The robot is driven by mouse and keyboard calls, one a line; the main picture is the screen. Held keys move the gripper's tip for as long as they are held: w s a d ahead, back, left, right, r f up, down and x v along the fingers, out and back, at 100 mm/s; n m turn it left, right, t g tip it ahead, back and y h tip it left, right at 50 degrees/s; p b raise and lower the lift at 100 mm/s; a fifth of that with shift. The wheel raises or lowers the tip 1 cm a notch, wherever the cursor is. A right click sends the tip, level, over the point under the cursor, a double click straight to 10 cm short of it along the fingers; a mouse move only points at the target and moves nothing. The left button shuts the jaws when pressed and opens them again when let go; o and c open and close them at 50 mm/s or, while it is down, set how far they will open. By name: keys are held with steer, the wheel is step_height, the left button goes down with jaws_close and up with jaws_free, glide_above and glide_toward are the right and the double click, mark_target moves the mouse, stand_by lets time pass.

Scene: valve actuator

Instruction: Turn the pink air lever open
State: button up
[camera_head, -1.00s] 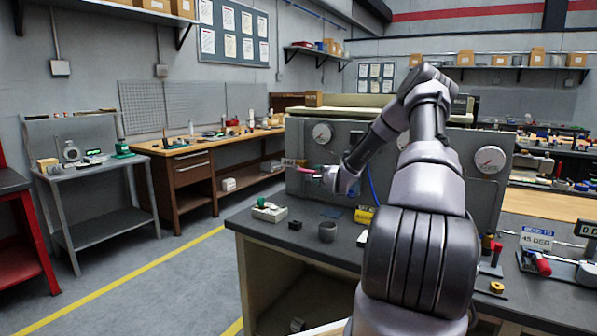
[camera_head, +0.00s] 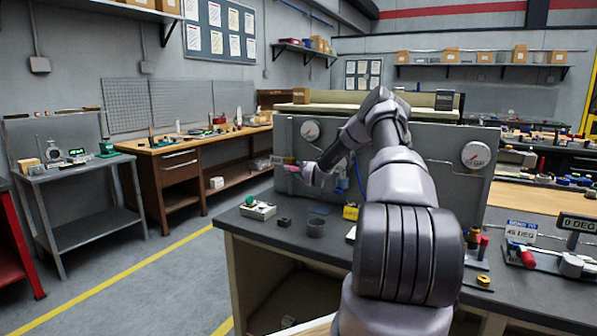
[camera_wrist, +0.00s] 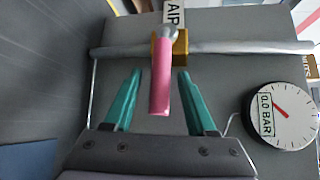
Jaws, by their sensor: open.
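The pink air lever (camera_wrist: 160,82) sits between the teal fingers of my open gripper (camera_wrist: 160,92) in the wrist view. A gap shows on each side of it. The lever joins a yellow valve body (camera_wrist: 181,46) on a grey pipe (camera_wrist: 235,48), and it points across the pipe. An AIR label (camera_wrist: 174,14) stands behind the valve. In the head view the lever (camera_head: 292,176) is a small pink piece at the panel's left side, with my gripper (camera_head: 298,174) at it; its fingers are hard to make out there.
A gauge (camera_wrist: 283,116) reading 0.0 BAR is right of the lever in the wrist view. The grey panel (camera_head: 420,150) stands on the dark bench (camera_head: 275,235).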

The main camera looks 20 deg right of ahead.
jaws_close()
stand_by(1.4)
